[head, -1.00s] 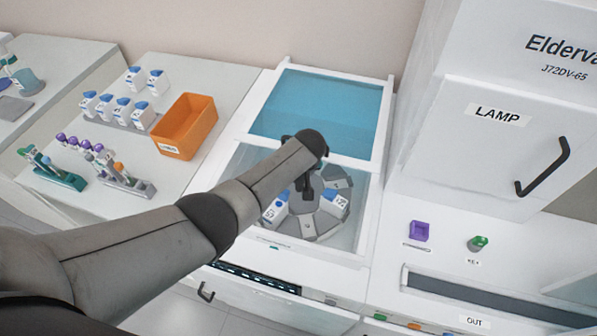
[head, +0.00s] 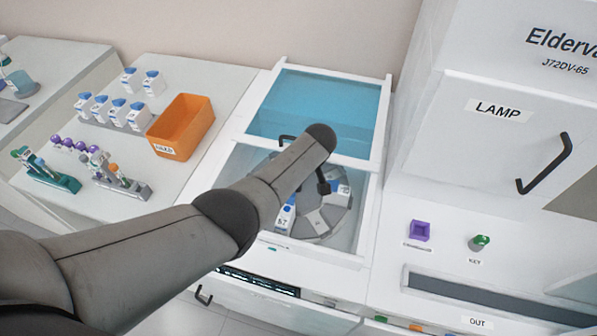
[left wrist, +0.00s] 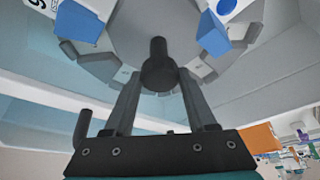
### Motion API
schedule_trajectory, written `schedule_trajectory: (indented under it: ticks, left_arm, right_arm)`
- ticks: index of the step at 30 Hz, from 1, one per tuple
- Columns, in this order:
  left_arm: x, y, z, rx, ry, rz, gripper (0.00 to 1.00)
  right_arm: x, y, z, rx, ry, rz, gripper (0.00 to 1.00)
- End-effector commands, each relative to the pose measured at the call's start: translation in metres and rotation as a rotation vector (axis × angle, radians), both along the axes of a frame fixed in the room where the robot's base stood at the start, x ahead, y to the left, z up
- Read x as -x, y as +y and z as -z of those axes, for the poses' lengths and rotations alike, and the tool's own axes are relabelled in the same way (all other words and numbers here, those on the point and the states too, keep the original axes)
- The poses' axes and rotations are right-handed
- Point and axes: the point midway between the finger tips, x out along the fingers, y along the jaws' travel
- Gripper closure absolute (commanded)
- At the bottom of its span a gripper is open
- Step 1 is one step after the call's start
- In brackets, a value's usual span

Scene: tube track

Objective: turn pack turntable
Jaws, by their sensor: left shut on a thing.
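The grey pack turntable (head: 325,217) sits in the open near half of the white-framed bay. White packs with blue tops sit in its pockets, one at its left (head: 286,217) and one at its right (head: 341,189). My left arm reaches over it and hides part of it. In the left wrist view my left gripper (left wrist: 158,82) has its fingers closed on a dark upright peg (left wrist: 158,62) on the turntable. Two packs (left wrist: 82,20) and (left wrist: 213,35) show on either side of the peg. My right gripper is not in view.
A blue-tinted clear cover (head: 315,105) lies over the far half of the bay. An orange bin (head: 181,126), several packs (head: 137,115) and tube racks (head: 120,184) stand on the left bench. The cabinet marked LAMP (head: 500,112) rises at the right.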

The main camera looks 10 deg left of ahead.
Motion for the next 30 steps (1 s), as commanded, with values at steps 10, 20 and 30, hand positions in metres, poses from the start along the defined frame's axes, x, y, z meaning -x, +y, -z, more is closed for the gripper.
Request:
schedule_trajectory:
  ticks: [10,20,30]
  left_arm:
    - [0.0,0.0,0.0,0.0,-0.001,-0.003,1.0]
    - [0.0,0.0,0.0,0.0,-0.001,-0.003,0.31]
    - [0.004,-0.004,-0.017,0.002,-0.001,-0.002,0.31]
  right_arm:
    - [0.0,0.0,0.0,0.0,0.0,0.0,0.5]
    - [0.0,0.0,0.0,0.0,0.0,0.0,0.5]
    - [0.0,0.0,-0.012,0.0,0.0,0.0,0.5]
